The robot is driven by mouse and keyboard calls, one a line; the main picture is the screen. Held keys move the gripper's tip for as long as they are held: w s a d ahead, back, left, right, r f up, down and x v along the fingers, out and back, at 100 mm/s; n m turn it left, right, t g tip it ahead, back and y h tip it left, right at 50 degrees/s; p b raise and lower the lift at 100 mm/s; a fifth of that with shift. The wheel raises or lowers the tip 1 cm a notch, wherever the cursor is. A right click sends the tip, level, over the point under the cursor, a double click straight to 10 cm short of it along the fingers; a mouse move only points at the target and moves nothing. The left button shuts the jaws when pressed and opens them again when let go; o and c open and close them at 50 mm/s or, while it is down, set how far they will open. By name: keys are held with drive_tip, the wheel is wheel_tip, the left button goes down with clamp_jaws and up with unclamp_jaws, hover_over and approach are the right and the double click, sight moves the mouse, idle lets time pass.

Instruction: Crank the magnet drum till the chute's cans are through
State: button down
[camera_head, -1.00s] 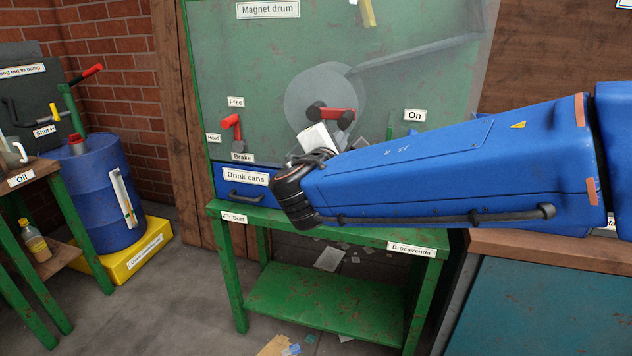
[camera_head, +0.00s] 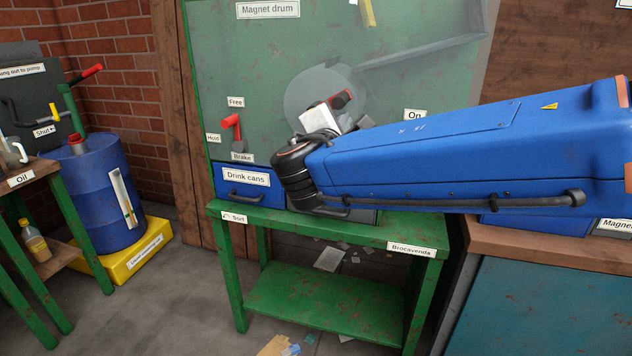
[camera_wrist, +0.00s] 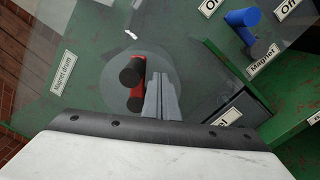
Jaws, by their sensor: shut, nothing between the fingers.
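The magnet drum's crank shows in the head view as a red arm (camera_head: 342,98) in front of the round grey disc (camera_head: 305,90), partly hidden by my wrist. In the wrist view the red crank arm (camera_wrist: 139,84) carries a black knob (camera_wrist: 131,72). My gripper (camera_wrist: 160,80) is shut and empty, its fingers just right of the crank arm there. I cannot tell whether they touch it.
A red brake lever (camera_head: 232,121) stands left of the disc by the Free, Hold and Brake labels. Below is the blue "Drink cans" drawer (camera_head: 243,180) over a green bench (camera_head: 380,229). In the wrist view a blue magnet handle (camera_wrist: 242,18) is at upper right.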

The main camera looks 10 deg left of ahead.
drive_tip(key=shift+f, duration=0.6)
drive_tip(key=s, duration=0.9)
drive_tip(key=shift+a, duration=0.35)
drive_tip(key=d+f+m+g+h, duration=0.2)
drive_tip(key=d+f+m+g, duration=0.15)
drive_tip(key=d, duration=0.55)
drive_tip(key=d+f+m+g+h, duration=0.1)
drive_tip(key=d+f+m+g, duration=0.2)
drive_tip(key=d, duration=0.7)
drive_tip(key=d+f+m+g+h, duration=0.25)
drive_tip(key=d+f, duration=0.25)
drive_tip(key=d, duration=0.4)
drive_tip(key=s+d+f+m+g+y, duration=0.3)
drive_tip(key=s+d+f+m, duration=0.35)
drive_tip(key=s+d, duration=0.3)
drive_tip(key=s+f+m+g+y, duration=0.1)
drive_tip(key=s+f+m+y, duration=0.3)
drive_tip(key=s+f+m, duration=0.3)
drive_tip(key=shift+s+d+m, duration=0.25)
drive_tip(key=shift+s+m, duration=0.1)
drive_tip(key=shift+s, duration=1.25)
